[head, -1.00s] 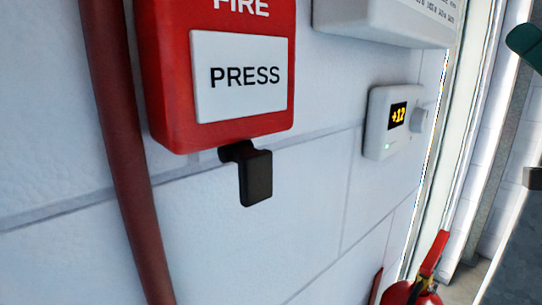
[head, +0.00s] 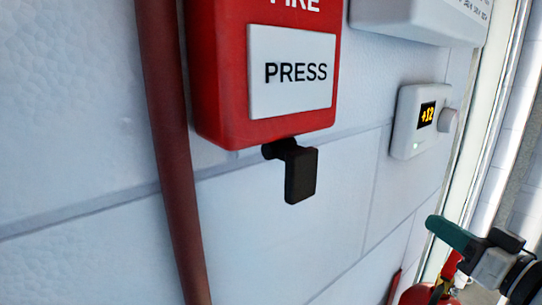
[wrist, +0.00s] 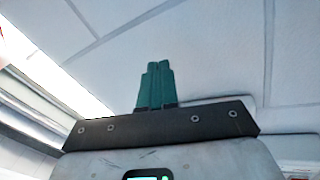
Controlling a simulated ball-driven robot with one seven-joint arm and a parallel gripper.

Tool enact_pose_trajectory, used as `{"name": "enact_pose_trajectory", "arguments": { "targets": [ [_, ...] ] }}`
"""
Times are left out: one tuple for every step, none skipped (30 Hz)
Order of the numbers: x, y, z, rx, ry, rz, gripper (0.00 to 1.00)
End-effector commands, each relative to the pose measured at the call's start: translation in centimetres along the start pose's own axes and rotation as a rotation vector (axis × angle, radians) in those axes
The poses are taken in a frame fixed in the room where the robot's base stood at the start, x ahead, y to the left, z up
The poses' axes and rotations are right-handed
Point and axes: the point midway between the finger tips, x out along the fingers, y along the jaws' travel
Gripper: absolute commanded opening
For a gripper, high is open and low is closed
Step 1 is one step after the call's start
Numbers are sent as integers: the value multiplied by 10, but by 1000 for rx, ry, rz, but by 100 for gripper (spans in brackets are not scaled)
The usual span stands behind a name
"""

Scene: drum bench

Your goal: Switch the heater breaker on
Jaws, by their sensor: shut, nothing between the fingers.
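I cannot make out a heater breaker for certain in either view. A white box (head: 415,20) with small unreadable print is cut off by the top edge of the head view, and no switch shows on it. My gripper (head: 436,223) is at the lower right of the head view, its teal fingers together and empty, pointing up and left. It is below the white thermostat-like unit (head: 418,122), which has a "+12" display and a knob. In the wrist view the closed teal fingers (wrist: 156,68) point towards the pale wall, with nothing between them.
A red fire box (head: 265,125) marked PRESS hangs on the white block wall, with a black bracket-like piece (head: 301,176) below it. A dark red pipe (head: 172,150) runs down the left. A red extinguisher (head: 425,295) is partly hidden below my gripper. A door frame (head: 490,110) stands at right.

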Motion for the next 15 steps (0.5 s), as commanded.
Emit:
{"name": "enact_pose_trajectory", "arguments": {
  "targets": [
    [-2,4,38,22,-83,33,0],
    [-4,6,59,31,-132,55,0],
    [-9,10,86,42,-198,84,0],
    [-14,11,106,49,-248,105,0],
    [-19,13,126,56,-298,126,0],
    [-28,14,153,65,-366,154,0],
    [-35,15,172,70,-419,174,0],
    [-43,15,192,75,-471,194,0],
    [-56,15,217,81,-541,220,0],
    [-66,15,235,85,-594,241,0],
    [-77,14,252,87,-649,260,0],
    [-93,13,275,90,-721,286,0],
    [-106,12,292,91,-776,306,0],
    [-120,11,307,91,-831,326,0],
    [-139,9,327,90,-905,352,0]
  ]
}}
